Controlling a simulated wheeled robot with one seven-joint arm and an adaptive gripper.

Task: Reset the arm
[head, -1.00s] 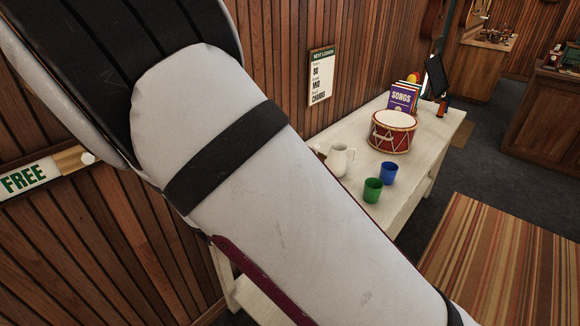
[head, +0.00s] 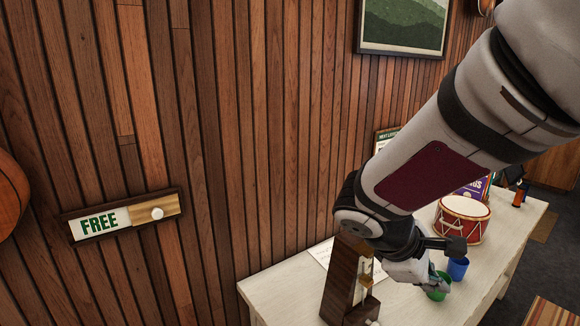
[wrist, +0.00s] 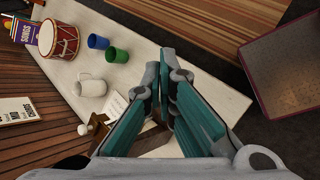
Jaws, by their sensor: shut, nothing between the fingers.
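My arm comes down from the upper right of the head view, folded at the elbow above the table. My gripper (head: 442,288) hangs over the white table (head: 270,292), beside the cups. In the wrist view, the teal-padded fingers (wrist: 164,86) are closed together with nothing between them. A dark wooden metronome (head: 340,283) stands just left of the gripper in the head view. The gripper partly hides the green cup (head: 440,291); I cannot tell from the head view how far apart they are.
The blue cup (head: 458,268) and red drum (head: 462,220) stand farther along the table. A white jug (wrist: 90,86) shows in the wrist view. A sliding "FREE" sign (head: 98,222) is on the wall.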

